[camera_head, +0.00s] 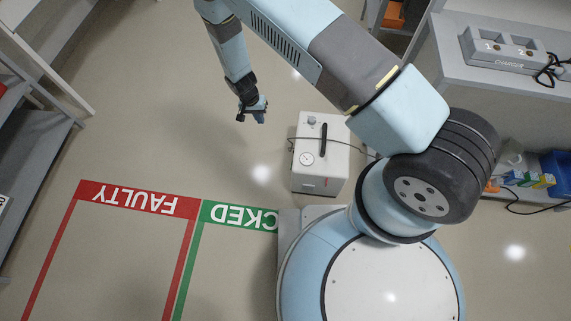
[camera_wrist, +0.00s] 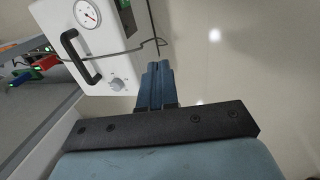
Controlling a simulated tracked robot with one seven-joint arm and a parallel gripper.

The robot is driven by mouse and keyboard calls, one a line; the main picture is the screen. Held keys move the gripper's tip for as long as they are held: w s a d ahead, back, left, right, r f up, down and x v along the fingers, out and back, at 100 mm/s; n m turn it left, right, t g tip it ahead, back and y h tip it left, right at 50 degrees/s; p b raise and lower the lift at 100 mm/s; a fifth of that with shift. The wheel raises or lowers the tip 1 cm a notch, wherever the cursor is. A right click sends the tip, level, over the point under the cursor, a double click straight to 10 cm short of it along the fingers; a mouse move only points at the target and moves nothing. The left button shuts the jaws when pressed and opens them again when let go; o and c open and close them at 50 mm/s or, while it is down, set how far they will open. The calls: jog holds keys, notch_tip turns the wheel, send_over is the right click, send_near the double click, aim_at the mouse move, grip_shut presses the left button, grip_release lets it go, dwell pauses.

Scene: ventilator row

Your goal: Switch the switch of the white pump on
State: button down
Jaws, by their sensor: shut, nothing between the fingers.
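The white pump (camera_head: 333,178) stands on the floor, partly behind my arm in the head view. Its top carries a black handle (camera_head: 323,138), a round gauge (camera_head: 306,158) and a grey knob (camera_head: 311,120). In the wrist view the pump (camera_wrist: 103,40) is at upper left, with the knob (camera_wrist: 118,85) facing me and a small green-lit part (camera_wrist: 122,4) at the frame's top edge. I cannot tell whether that part is the switch. My gripper (camera_head: 261,112) is shut and empty, left of the pump and apart from it. Its fingers (camera_wrist: 158,72) point toward the pump's side.
Red FAULTY (camera_head: 130,197) and green (camera_head: 235,213) floor markings lie at lower left. Shelves (camera_head: 45,130) and a charger bench (camera_head: 500,75) stand at the sides. Floor left of my gripper is clear.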

jog(key=s+d+f, duration=0.1)
jog(key=s+f, duration=0.3)
jog(key=f, duration=0.3)
jog(key=s+d+f+h, duration=0.1)
jog(key=s+d+f, duration=0.1)
jog(key=f, duration=0.6)
jog(key=shift+s, duration=0.85)
jog(key=d+f, duration=0.7)
jog(key=f, duration=0.2)
jog(key=shift+s+f, duration=0.4)
jog(key=shift+s, duration=0.05)
jog(key=shift+d, duration=0.1)
